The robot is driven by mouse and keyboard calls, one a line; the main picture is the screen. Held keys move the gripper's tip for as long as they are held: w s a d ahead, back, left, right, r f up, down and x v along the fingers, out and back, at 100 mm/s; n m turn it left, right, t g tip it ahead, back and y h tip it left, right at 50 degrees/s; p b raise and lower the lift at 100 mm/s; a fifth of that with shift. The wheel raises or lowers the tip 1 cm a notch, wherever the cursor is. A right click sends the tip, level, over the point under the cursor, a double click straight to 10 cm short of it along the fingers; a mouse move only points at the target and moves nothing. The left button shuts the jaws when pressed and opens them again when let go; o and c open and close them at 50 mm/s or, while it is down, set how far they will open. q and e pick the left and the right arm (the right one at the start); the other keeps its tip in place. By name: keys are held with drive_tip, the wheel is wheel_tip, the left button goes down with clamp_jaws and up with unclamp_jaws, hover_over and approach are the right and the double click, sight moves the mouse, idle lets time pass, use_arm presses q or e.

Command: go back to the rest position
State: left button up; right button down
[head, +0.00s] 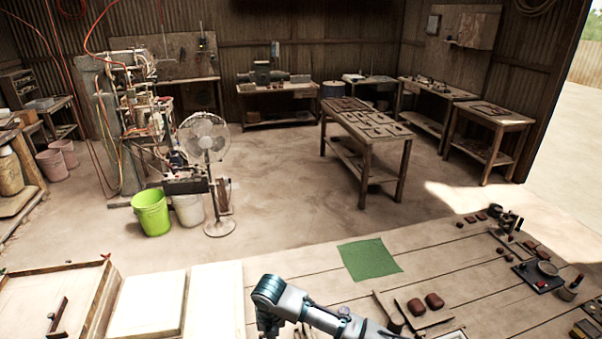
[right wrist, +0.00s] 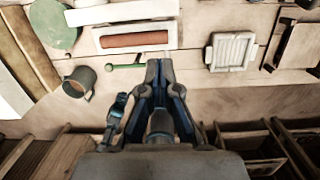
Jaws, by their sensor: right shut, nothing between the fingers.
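My right gripper (right wrist: 159,66) is shut and empty in the right wrist view, its two fingertips together. It points across a wooden bench (right wrist: 190,78), close to a white tray (right wrist: 112,41) that holds a reddish-brown bar (right wrist: 135,39). A thin green-handled tool (right wrist: 122,66) lies just left of the fingertips. In the head view one of my arms reaches in at the bottom middle and bends down out of the frame, so its fingertips are hidden there. My left gripper does not show in either view.
In the right wrist view a mug (right wrist: 80,82) stands left and a white square mould (right wrist: 231,51) right. In the head view a green mat (head: 369,259) lies on the bench, with brown lumps (head: 434,301) and tools to its right.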

drive_tip(key=s+f+m+y, duration=0.5)
drive_tip(key=s+f+m, duration=0.75)
drive_tip(key=m, duration=0.35)
drive_tip(key=s+d+f+m+t+h, duration=0.1)
drive_tip(key=s+d+f+m+h, duration=0.1)
drive_tip(key=s+d+m, duration=0.65)
drive_tip(key=s+d+f+m+h, duration=0.25)
drive_tip(key=d+m, duration=0.35)
drive_tip(key=d, duration=0.6)
drive_tip(key=s+d+f+m+t+h, duration=0.1)
drive_tip(key=s+d+m, duration=0.55)
drive_tip(key=d, duration=0.35)
wheel_tip(320, 180, down, 26)
drive_tip(key=g+b, duration=0.1)
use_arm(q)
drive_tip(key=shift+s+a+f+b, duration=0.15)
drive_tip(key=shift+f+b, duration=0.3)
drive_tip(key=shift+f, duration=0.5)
use_arm(e)
drive_tip(key=s+d+f+g, duration=0.1)
drive_tip(key=s+d+f, duration=0.2)
drive_tip(key=s+f, duration=1.5)
drive_tip(key=shift+s+n, duration=0.15)
drive_tip(key=shift+n, duration=0.15)
